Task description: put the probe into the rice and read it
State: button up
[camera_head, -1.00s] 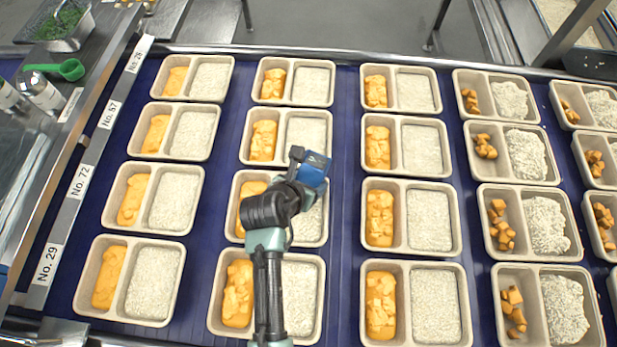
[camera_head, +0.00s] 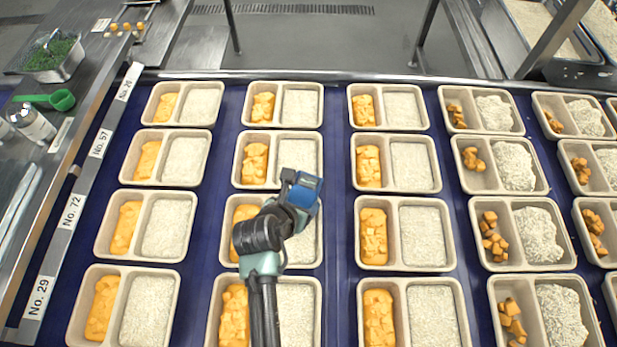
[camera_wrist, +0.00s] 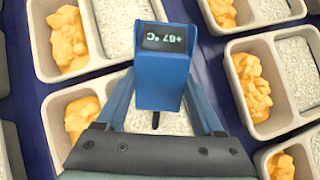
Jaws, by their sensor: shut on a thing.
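The probe is a blue box (camera_head: 304,190) with a dark display; it also shows in the wrist view (camera_wrist: 160,92). Its display appears to read +67 °C. My gripper (camera_wrist: 158,108) is shut on the probe. In the head view my gripper (camera_head: 292,204) is over the third tray from the back in the second column. That tray's rice (camera_head: 303,243) fills its right compartment and is partly hidden by my arm; it also shows behind the probe in the wrist view (camera_wrist: 178,122). I cannot tell whether the probe's tip is in the rice.
Similar trays with orange food and rice stand in rows on the blue belt (camera_head: 336,200). Trays at right hold browner chunks (camera_head: 494,236). Number labels (camera_head: 72,211) line the left rail. A green scoop (camera_head: 50,100) and a bottle (camera_head: 32,123) lie beyond it.

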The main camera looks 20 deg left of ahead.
jog(key=shift+r+p, duration=4.5)
jog(key=shift+p, duration=0.5)
jog(key=shift+f, duration=0.1)
